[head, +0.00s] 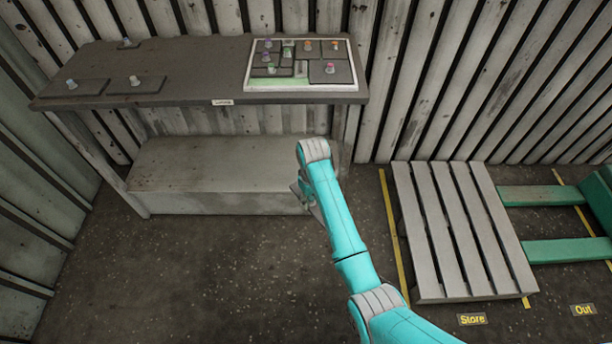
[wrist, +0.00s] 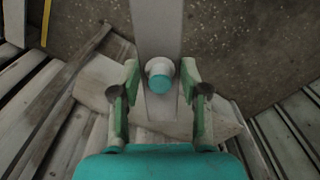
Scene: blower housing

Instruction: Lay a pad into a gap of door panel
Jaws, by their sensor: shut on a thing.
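The door panel (head: 352,66) is a white-rimmed tray at the right end of the bench. It holds several dark pads with coloured knobs, and bare pale green floor shows at its front edge and in a narrow slot near its middle. My gripper (wrist: 160,80) is shut on the knob of a long grey pad (wrist: 157,28); the knob is white with a teal top. In the head view my gripper (head: 308,196) is low in front of the bench, below the panel, mostly hidden by my arm.
Loose dark pads with knobs lie on the bench's left half: at the front left (head: 75,88), front middle (head: 150,86) and back (head: 112,44). The bench (head: 205,70) has a lower shelf (head: 220,165). A slatted pallet (head: 455,230) lies on the floor at right.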

